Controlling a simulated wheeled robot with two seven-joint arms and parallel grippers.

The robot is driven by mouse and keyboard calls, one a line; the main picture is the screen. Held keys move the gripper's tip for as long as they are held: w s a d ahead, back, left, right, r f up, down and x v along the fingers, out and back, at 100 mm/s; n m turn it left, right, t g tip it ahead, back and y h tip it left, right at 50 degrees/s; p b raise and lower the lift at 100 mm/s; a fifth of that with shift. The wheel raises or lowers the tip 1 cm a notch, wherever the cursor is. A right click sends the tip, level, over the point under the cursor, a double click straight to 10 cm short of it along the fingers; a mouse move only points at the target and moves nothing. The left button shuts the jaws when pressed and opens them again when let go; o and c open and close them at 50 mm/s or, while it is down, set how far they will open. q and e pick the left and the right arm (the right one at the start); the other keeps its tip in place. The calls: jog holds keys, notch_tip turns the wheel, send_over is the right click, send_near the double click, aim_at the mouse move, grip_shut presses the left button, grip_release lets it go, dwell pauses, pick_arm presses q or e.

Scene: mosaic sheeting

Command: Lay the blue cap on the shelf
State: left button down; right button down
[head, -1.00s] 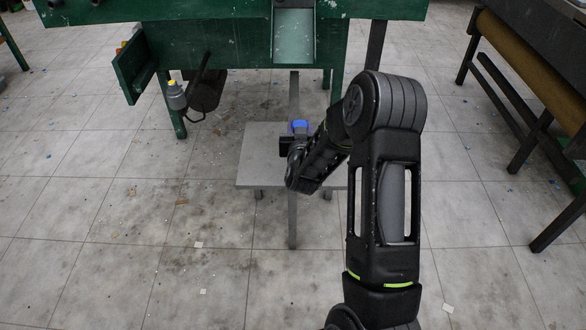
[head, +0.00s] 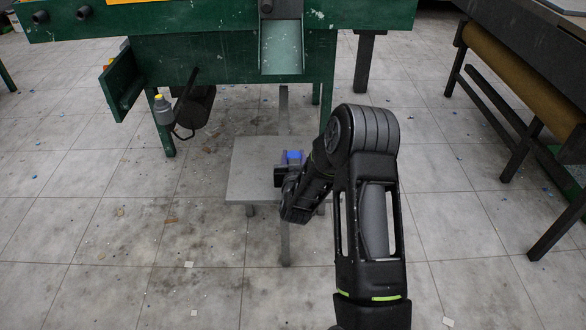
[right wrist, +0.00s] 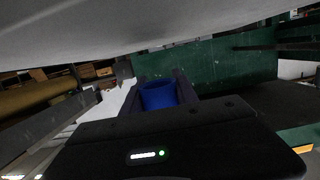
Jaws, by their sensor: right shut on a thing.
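The blue cap (head: 294,156) is in my right gripper (head: 290,163), which is shut on it. In the head view they appear over the grey shelf (head: 250,182), a small flat board on a post; I cannot tell whether the cap touches it. In the right wrist view the blue cap (right wrist: 158,95) sits between the two dark fingers (right wrist: 160,92). My right forearm hides the right part of the shelf. My left gripper is not in view.
A green machine (head: 230,60) with a chute (head: 283,45) stands behind the shelf. A grey bottle with a yellow cap (head: 162,109) hangs at its left. A dark bench with a brown roll (head: 530,75) stands at the right. The tiled floor at left is mostly clear.

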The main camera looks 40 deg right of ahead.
jog(key=shift+f+b, duration=0.7)
jog(key=shift+f, duration=1.15)
